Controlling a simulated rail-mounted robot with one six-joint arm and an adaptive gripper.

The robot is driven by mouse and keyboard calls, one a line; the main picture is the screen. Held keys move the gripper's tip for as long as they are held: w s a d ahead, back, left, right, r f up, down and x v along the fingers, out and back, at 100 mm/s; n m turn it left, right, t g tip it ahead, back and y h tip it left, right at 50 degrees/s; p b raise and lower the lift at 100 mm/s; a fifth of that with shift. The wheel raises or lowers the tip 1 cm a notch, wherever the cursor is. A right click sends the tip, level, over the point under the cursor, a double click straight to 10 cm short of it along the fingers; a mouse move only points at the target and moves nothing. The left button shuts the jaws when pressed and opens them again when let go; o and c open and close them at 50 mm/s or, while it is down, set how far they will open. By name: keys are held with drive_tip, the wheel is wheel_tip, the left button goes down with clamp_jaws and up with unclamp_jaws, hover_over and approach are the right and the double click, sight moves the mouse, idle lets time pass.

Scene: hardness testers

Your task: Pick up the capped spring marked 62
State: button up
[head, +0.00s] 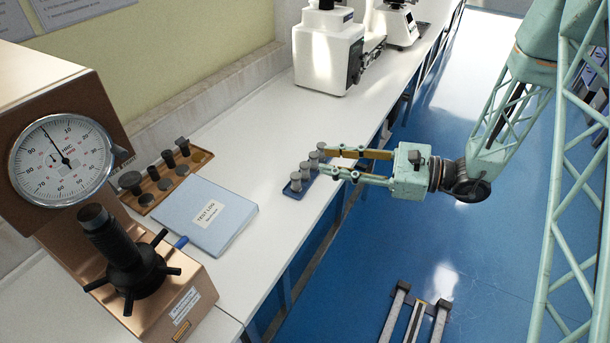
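A small blue tray (303,190) sits near the front edge of the white bench. Several grey capped cylinders stand upright on it in a row, the nearest one (295,182) at the lower left end. Their markings are too small to read, so I cannot tell which is 62. My gripper (327,160) reaches in from the right, its fingers pointing left and spread apart. Its fingertips are at the far right end of the row, partly covering the tray there. I cannot tell whether either finger touches a cylinder.
A brown hardness tester with a dial (62,160) stands at the left. Beside it are a blue test log (205,215) and a wooden tray (200,156) of dark parts. A white machine (328,52) stands farther back. Bare bench lies behind the blue tray.

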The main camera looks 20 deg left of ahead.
drive_tip(key=w+d+f+m+t, duration=0.1)
drive_tip(key=w+f+m+t, duration=0.2)
drive_tip(key=f, duration=0.6)
drive_tip(key=w+f+m+t, duration=0.3)
drive_tip(key=w+f, duration=0.3)
drive_tip(key=f, duration=0.4)
drive_tip(key=shift+w+d+f+m+t+h+p, duration=0.3)
drive_tip(key=shift+w+d+m+t, duration=0.1)
drive_tip(key=shift+m, duration=0.3)
drive_tip(key=shift+a, duration=0.1)
approach(306, 175)
drive_tip(key=shift+w+a+r+b, duration=0.2)
drive_tip(key=shift+w+a+r, duration=0.35)
drive_tip(key=shift+a, duration=0.2)
drive_tip(key=shift+w+a+r+b, duration=0.15)
drive_tip(key=shift+w+a+r, duration=0.3)
drive_tip(key=shift+w+a, duration=0.3)
drive_tip(key=shift+a, duration=0.15)
drive_tip(key=shift+b+x, duration=0.4)
drive_tip(key=shift+x, duration=2.05)
drive_tip(key=shift+s+f, duration=0.1)
drive_tip(key=shift+c, duration=0.2)
drive_tip(key=c, duration=0.6)
